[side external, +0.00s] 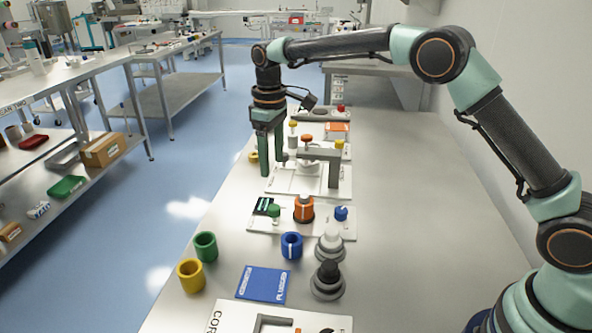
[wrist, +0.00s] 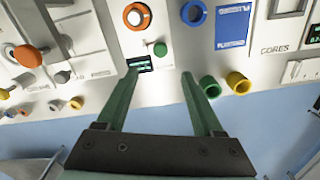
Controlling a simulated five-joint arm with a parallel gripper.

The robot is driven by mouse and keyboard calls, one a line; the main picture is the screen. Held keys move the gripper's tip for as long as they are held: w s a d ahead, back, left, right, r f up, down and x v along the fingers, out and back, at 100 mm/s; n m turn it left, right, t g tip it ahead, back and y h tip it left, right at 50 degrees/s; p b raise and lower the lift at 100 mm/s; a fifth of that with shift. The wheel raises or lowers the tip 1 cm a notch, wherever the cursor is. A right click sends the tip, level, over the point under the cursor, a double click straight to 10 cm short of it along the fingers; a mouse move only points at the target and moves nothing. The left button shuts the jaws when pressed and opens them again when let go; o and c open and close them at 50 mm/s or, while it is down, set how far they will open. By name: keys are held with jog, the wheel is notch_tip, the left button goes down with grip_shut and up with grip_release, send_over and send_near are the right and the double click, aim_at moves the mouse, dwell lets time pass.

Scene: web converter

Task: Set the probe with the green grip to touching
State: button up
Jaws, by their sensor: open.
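A small green grip (side external: 274,211), which seems to be the probe's, stands on a white panel (side external: 258,226), just right of a small dark display with green text (side external: 263,206). In the wrist view the green grip (wrist: 160,48) shows beyond my fingertips, with the display (wrist: 139,64) near the left fingertip. My gripper (side external: 273,168) points down behind that panel, apart from the green grip. Its fingers (wrist: 158,75) are spread with nothing between them. Whether the probe tip touches anything is too small to tell.
An orange knob (side external: 303,208) and a blue knob (side external: 341,213) share the panel. Green (side external: 205,247), yellow (side external: 190,275) and blue (side external: 291,246) rings stand in front, near a blue card (side external: 263,284). A grey bridge-like fixture (side external: 333,172) stands right of my gripper. The table's right side is clear.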

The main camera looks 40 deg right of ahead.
aim_at(274, 207)
notch_tip(274, 207, down, 12)
jog(key=shift+a+f, duration=0.1)
jog(key=shift+f, duration=0.1)
dwell(0.4)
grip_shut()
dwell(1.4)
